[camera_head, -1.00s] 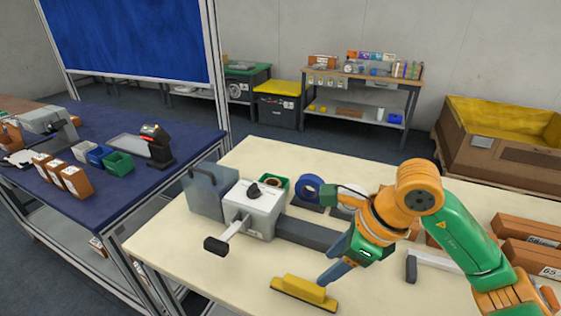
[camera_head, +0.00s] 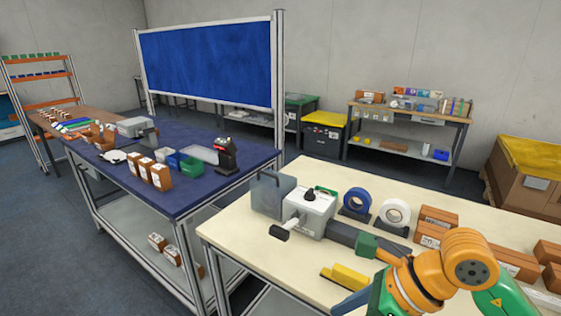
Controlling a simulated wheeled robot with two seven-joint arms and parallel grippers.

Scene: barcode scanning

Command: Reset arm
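My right arm, orange and green, comes in at the lower right over the cream table (camera_head: 240,233). A blue-grey finger of its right gripper (camera_head: 354,303) shows at the bottom edge, beside a yellow block (camera_head: 345,276) on the table. The rest of the gripper is hidden by the arm or cut off by the frame, so its opening does not show. My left gripper is out of view.
A grey-white machine with a lever (camera_head: 310,212) stands on the cream table, with a blue tape roll (camera_head: 357,200), a white roll (camera_head: 395,212) and brown boxes behind. A blue table (camera_head: 190,198) at left holds a black-red scanner (camera_head: 227,153), bins and small boxes.

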